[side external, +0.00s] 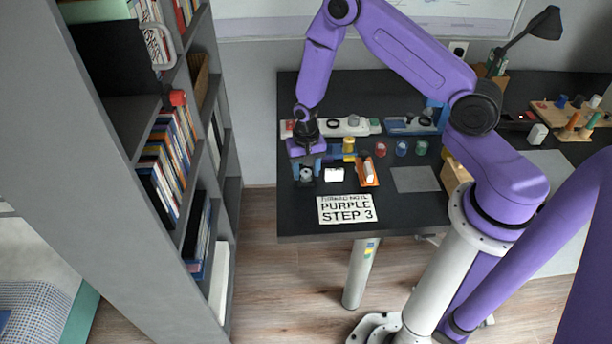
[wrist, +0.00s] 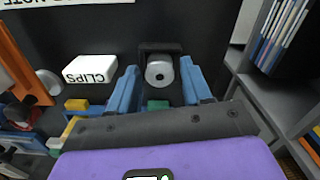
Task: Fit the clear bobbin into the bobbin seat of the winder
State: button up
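A pale grey, round bobbin-like piece with a dark centre (wrist: 159,72) sits in a small black holder (wrist: 160,48) in the wrist view. I take it for the clear bobbin, though its clearness is hard to tell. In the side view it shows small at the desk's left (side external: 306,173). My gripper (wrist: 160,88) is open, its blue fingers spread either side of the piece; I cannot tell whether they touch it. A white unit with a black ring (side external: 333,127) and a blue-grey unit (side external: 410,126) stand behind; I cannot tell which is the winder.
A white CLIPS box (wrist: 90,68) and an orange holder (side external: 368,172) stand beside my gripper. Red (side external: 380,149), blue (side external: 402,148) and green (side external: 421,147) round pieces stand farther right. A yellow cylinder (side external: 349,145) is close behind. A bookshelf (side external: 185,150) rises at left. A note card (side external: 346,208) lies in front.

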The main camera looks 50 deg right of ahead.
jog(key=c, duration=0.7)
jog(key=shift+r, duration=0.15)
